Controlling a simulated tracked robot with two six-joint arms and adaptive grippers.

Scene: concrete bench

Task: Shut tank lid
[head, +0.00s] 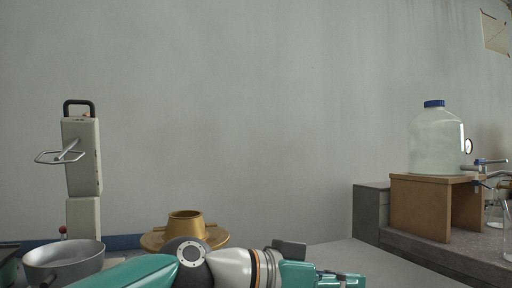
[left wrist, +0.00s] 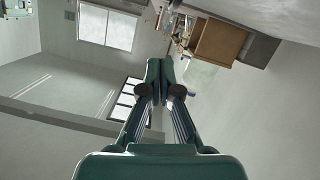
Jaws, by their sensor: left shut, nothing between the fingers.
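The clear, rounded jar (head: 436,143), which looks like the tank, stands upright on a brown wooden stand at the right of the head view. A blue cap (head: 434,103) sits on its neck; I cannot tell whether it is tight. My right gripper is not in view.
The wooden stand (head: 421,206) rests on a grey ledge (head: 412,250). A metal tap (head: 484,163) and glassware (head: 507,213) are beside the jar. A grey pot (head: 62,263), a beige upright device (head: 83,155) and a brass flanged piece (head: 186,223) are at left and centre.

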